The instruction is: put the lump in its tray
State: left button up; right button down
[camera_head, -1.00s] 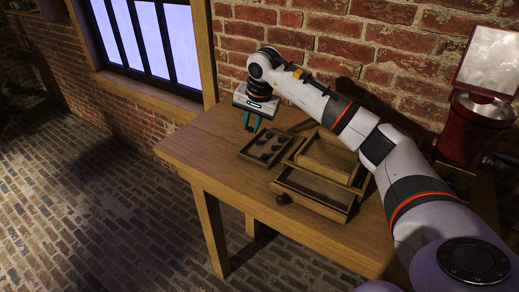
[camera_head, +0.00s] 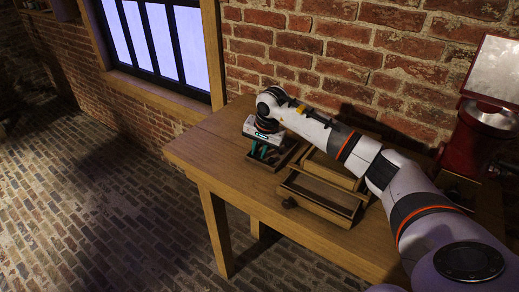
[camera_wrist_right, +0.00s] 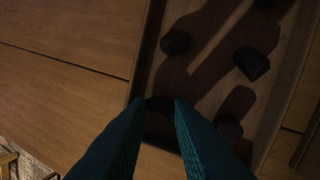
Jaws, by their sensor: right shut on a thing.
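My right gripper (camera_head: 262,152) points down over the small wooden tray (camera_head: 288,158) near the far left part of the table. In the right wrist view its teal fingers (camera_wrist_right: 161,104) are shut on a dark lump (camera_wrist_right: 158,103), which is partly hidden by the fingertips. The lump is over or inside the tray's edge; I cannot tell whether it touches the tray floor. Several other dark lumps, such as one near the tray's side (camera_wrist_right: 175,42) and one further right (camera_wrist_right: 252,62), lie in the tray. My left gripper is not in view.
Wooden boxes (camera_head: 322,197) stand to the right of the tray, under my right arm. A red machine (camera_head: 465,140) stands at the right. The table's left end (camera_head: 205,150) is clear.

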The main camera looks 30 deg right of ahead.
jog(key=shift+s+f+b, duration=0.2)
jog(key=shift+f+b, duration=0.1)
jog(key=shift+f, duration=0.25)
jog(key=c, duration=1.3)
grip_release()
jog(key=shift+s+a+f, duration=0.1)
jog(key=shift+a+f, duration=0.05)
jog(key=shift+r+p, duration=0.3)
jog(key=shift+p, duration=0.05)
jog(key=shift+r+p, duration=0.4)
jog(key=shift+p, duration=0.05)
jog(key=v, duration=0.4)
jog(key=b+v, duration=0.1)
jog(key=v, duration=0.3)
jog(key=b+v, duration=0.1)
jog(key=v, duration=0.3)
jog(key=shift+w+r, duration=0.15)
jog(key=shift+w, duration=0.15)
